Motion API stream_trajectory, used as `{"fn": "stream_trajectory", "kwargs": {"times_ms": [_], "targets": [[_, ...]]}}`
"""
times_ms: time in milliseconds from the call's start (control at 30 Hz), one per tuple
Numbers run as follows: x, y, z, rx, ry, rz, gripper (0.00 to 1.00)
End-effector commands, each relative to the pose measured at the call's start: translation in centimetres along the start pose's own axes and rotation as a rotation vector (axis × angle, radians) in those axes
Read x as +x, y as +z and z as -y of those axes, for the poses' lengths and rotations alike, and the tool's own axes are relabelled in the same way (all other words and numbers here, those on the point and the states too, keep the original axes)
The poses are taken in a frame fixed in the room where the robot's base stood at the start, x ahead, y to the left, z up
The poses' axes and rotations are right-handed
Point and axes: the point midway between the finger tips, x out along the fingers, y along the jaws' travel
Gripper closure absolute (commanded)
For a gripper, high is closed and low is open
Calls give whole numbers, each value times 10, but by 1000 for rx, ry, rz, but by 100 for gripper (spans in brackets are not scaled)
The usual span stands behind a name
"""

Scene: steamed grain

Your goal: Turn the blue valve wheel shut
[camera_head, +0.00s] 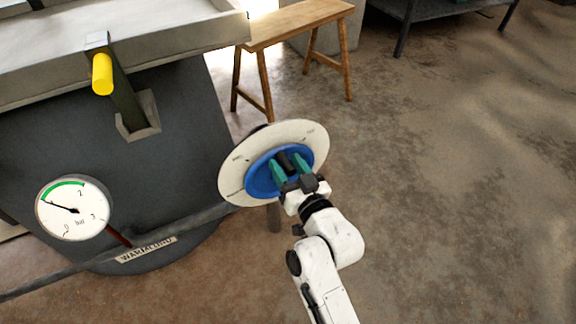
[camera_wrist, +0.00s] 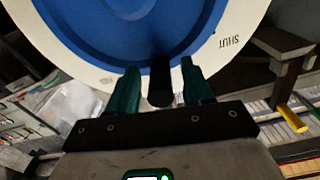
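The blue valve wheel (camera_head: 256,182) sits in front of a round white dial plate (camera_head: 312,134) with small dark lettering. In the wrist view the blue wheel (camera_wrist: 75,30) fills the upper left, and the plate (camera_wrist: 232,50) reads SHUT at the right. A black peg handle (camera_wrist: 160,82) stands out from the wheel near its rim. My gripper (camera_head: 288,164) is at the wheel, its two green fingers on either side of the peg. In the wrist view gaps show between the peg and both fingers, so my gripper (camera_wrist: 160,92) is open around it.
A round pressure gauge (camera_head: 73,214) is at the left, its needle by the lower end of the green arc. A yellow-gripped lever (camera_head: 102,74) stands on the large dark vessel (camera_head: 180,110). A wooden bench (camera_head: 300,22) stands behind. The floor at the right is clear.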

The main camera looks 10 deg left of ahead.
Motion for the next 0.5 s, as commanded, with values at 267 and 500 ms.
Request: {"fn": "stream_trajectory", "kwargs": {"times_ms": [267,500], "targets": [[0,0,0,0,0,0,75],[0,0,0,0,0,0,98]]}}
